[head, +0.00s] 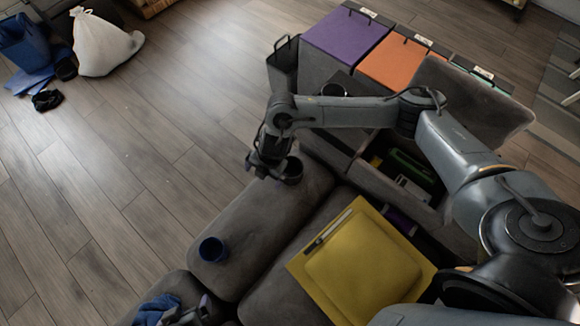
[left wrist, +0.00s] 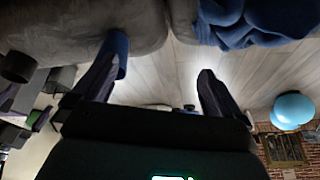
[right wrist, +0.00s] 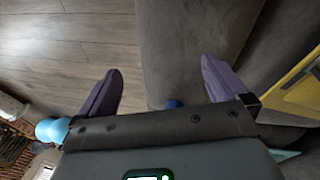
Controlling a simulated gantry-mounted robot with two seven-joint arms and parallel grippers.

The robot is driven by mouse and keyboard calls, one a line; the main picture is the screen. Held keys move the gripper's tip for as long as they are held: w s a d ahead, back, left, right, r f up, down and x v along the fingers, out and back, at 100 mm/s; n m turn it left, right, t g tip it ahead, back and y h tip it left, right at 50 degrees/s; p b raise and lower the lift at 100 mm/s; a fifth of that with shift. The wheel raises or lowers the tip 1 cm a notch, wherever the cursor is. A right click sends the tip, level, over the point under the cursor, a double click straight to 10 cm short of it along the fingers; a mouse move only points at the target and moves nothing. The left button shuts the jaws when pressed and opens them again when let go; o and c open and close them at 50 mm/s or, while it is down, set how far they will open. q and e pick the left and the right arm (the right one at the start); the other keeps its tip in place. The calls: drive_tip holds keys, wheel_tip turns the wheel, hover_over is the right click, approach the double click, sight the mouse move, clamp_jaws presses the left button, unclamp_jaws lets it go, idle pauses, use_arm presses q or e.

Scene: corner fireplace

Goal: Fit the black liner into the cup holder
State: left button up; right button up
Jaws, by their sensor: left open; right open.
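A black cup-shaped piece (head: 293,171), which looks like the liner, stands on the far part of the grey sofa; it also shows at the left of the left wrist view (left wrist: 18,66). A blue cup (head: 211,249), possibly the cup holder, stands on the nearer part of the same cushion. It also shows beside a finger in the left wrist view (left wrist: 120,52). My right gripper (head: 264,168) is open just left of the black piece; contact cannot be told. My left gripper (head: 188,310) is open and empty at the bottom edge, short of the blue cup, partly cut off.
A blue cloth (head: 155,308) lies beside my left gripper. A yellow folder-like panel (head: 360,262) with a pen lies on the right cushion. An open compartment (head: 405,175) and purple (head: 345,35) and orange (head: 393,62) lidded bins stand behind.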

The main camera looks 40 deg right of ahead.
use_arm(q)
drive_tip(key=s+a+n+g, duration=0.1)
drive_tip(key=s+a, duration=0.2)
drive_tip(key=s, duration=0.1)
use_arm(e)
drive_tip(key=d+r+m+g+h, duration=0.1)
drive_tip(key=d+r+g+h, duration=0.1)
drive_tip(key=d, duration=0.8)
drive_tip(key=b, duration=0.4)
hover_over(291, 175)
wheel_tip(291, 175, down, 5)
wheel_tip(291, 175, down, 5)
drive_tip(key=b, duration=0.4)
drive_tip(key=shift+f+b, duration=0.1)
drive_tip(key=shift+b, duration=0.2)
use_arm(q)
wheel_tip(291, 175, down, 8)
drive_tip(key=shift+a+y, duration=0.25)
drive_tip(key=shift+y, duration=0.05)
use_arm(e)
drive_tip(key=shift+c, duration=0.3)
use_arm(q)
drive_tip(key=shift+r, duration=0.1)
use_arm(e)
drive_tip(key=c, duration=1.1)
drive_tip(key=shift+o, duration=0.2)
